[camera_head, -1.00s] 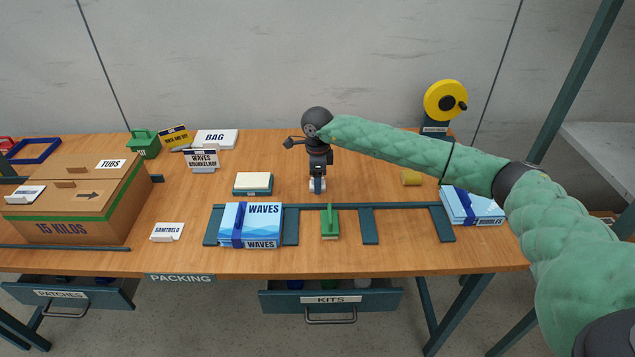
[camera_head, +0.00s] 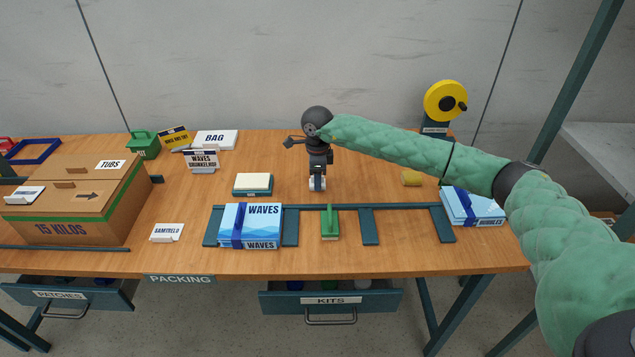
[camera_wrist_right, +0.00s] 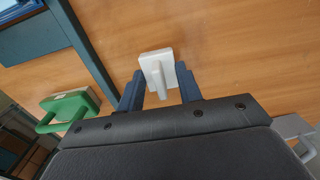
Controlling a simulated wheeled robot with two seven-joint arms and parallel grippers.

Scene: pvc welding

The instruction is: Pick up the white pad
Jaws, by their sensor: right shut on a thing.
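The white pad, a small flat block with a grip on its back, shows between my right gripper's fingers in the right wrist view (camera_wrist_right: 155,68). My right gripper (camera_wrist_right: 160,92) has its two dark blue fingers closed on the pad's grip. In the head view my right gripper (camera_head: 317,178) points down above the middle of the table, behind the green-handled pad (camera_head: 331,224). The pad is mostly covered by the gripper there, and whether it touches the table is hard to tell. My left gripper is not in view.
A blue WAVES box (camera_head: 262,226) and a teal rack rail (camera_head: 385,206) lie in front of the gripper. A white-and-teal block (camera_head: 253,184) is to its left.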

